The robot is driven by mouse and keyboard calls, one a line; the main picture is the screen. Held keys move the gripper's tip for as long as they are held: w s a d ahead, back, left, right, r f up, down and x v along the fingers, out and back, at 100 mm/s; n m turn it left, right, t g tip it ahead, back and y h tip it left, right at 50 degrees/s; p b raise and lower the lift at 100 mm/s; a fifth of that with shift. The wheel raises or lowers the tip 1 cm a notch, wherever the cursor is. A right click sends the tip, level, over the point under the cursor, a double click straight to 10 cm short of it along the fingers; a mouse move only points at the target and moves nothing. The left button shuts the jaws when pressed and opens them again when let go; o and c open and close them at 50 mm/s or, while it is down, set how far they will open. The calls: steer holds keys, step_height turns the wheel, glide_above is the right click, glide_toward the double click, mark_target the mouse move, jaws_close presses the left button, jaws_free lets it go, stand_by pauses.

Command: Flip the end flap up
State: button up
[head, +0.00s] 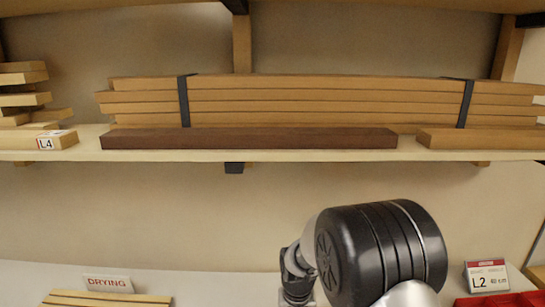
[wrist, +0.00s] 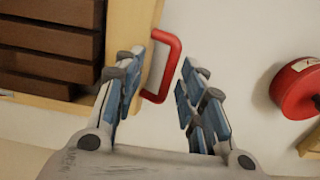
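In the wrist view a red loop handle (wrist: 173,66) is fixed to the edge of a pale wooden panel (wrist: 125,20), which seems to be the end flap. The panel stands beside a stack of dark boards (wrist: 50,38). My gripper (wrist: 166,64) is open, with its blue-padded fingers spread. The left finger hides part of the panel. The head view shows neither the handle nor the fingers.
A red round object (wrist: 297,90) lies right of my gripper. In the head view, a shelf (head: 60,154) above holds strapped boards (head: 330,95) and a dark plank (head: 250,138). A DRYING sign (head: 107,284) and an L2 label (head: 487,277) stand below.

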steer(key=shift+r, duration=0.1)
step_height(320, 180, up, 9)
steer(key=p, duration=0.6)
steer(key=shift+p, duration=0.4)
